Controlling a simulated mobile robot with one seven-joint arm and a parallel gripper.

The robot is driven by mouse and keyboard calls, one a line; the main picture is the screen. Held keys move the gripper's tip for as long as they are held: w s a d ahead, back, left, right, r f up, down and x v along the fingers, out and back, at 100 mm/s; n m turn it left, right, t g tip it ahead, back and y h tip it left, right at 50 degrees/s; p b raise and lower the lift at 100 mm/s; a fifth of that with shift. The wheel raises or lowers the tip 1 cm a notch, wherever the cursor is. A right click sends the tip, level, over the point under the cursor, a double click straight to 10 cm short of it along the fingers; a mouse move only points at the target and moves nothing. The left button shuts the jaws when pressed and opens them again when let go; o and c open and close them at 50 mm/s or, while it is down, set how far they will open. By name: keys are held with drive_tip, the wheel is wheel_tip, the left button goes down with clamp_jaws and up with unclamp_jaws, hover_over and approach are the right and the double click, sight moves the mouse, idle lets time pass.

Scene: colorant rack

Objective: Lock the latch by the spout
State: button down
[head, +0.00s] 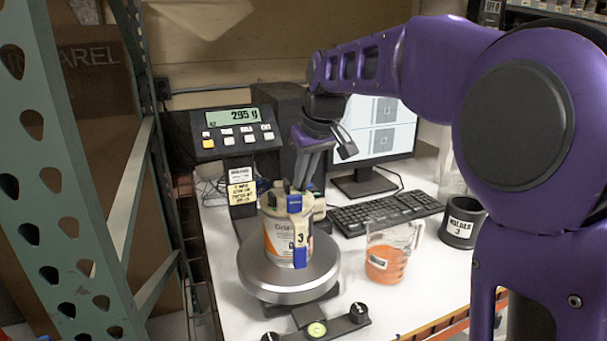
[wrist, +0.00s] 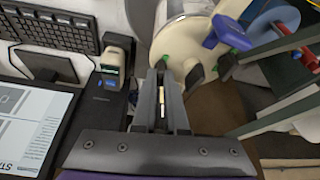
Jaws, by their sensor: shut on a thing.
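A can (head: 276,240) with a cream and orange label and a "3" tag stands upright on a round metal scale plate (head: 256,275). Blue parts (head: 294,203) show on its front. In the wrist view the can's pale lid (wrist: 185,38) is ahead of my fingers, with green and dark latch pieces at its rim and a blue spout part (wrist: 232,32) to the right. My gripper (head: 301,186) points down at the can's top edge; in the wrist view its fingers (wrist: 161,85) are closed together at the rim. They pinch a small latch piece, mostly hidden between them.
A scale display (head: 236,130) reads 295 g behind the can. A keyboard (head: 385,211), a monitor (head: 385,125), a clear jug with orange liquid (head: 388,258) and a black cup (head: 462,222) stand to the right. A green metal upright (head: 75,190) is at the left.

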drive_tip(key=shift+m, duration=0.4)
drive_tip(key=c, duration=0.9)
unclamp_jaws()
drive_tip(key=shift+c, duration=0.2)
drive_tip(key=p+v, duration=0.1)
drive_tip(key=v, duration=1.6)
drive_tip(key=shift+s+a+p, duration=0.2)
drive_tip(key=shift+s+p, duration=0.05)
drive_tip(key=shift+p, duration=0.05)
drive_tip(key=shift+r, duration=0.1)
